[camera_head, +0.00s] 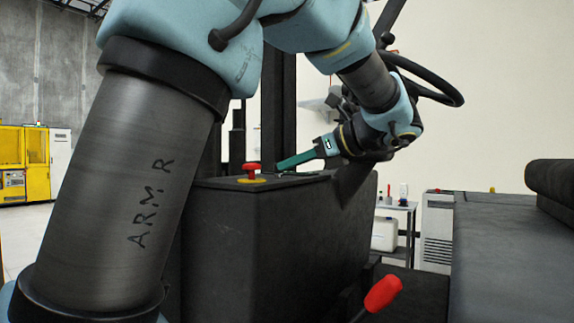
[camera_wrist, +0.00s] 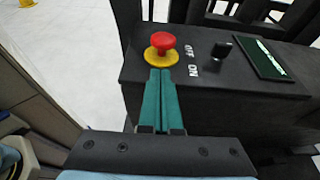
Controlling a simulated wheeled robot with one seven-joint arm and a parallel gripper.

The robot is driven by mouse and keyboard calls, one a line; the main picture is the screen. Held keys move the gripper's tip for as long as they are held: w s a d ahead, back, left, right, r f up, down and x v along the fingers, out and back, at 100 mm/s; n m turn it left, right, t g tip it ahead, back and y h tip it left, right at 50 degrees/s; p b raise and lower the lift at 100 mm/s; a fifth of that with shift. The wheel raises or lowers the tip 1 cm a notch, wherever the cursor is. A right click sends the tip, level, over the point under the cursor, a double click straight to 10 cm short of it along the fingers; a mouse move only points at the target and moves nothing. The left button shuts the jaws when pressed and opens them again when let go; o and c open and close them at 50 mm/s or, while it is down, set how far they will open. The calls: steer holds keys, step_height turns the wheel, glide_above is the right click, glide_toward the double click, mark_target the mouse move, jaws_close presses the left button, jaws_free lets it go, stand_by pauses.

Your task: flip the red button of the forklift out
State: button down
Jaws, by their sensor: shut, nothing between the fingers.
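The red button (camera_head: 251,169) is a mushroom knob on a yellow disc, on top of the forklift's dark console (camera_head: 280,225). In the wrist view the red button (camera_wrist: 163,42) stands upright above its yellow disc, at the console's near-left part. My gripper (camera_head: 279,165) reaches in from the right with green fingers, tips close to the button. In the wrist view my gripper (camera_wrist: 160,72) has its two fingers together and empty, pointing at the button's base. The tips are at the yellow disc's near edge; whether they touch it I cannot tell.
A black knob (camera_wrist: 222,49) with OFF and ON labels and a green panel (camera_wrist: 264,60) lie right of the button. A steering wheel (camera_head: 440,95) stands behind my arm. A red-tipped lever (camera_head: 382,293) and a seat (camera_head: 515,240) are at the right.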

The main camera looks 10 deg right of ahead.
mark_target(258, 168)
steer(key=x, duration=0.7)
steer(key=shift+w+a+f, duration=0.1)
steer(key=shift+w+a, duration=0.05)
steer(key=shift+a, duration=0.1)
step_height(258, 168, up, 2)
steer(key=p, duration=0.3)
steer(key=shift+p, duration=0.35)
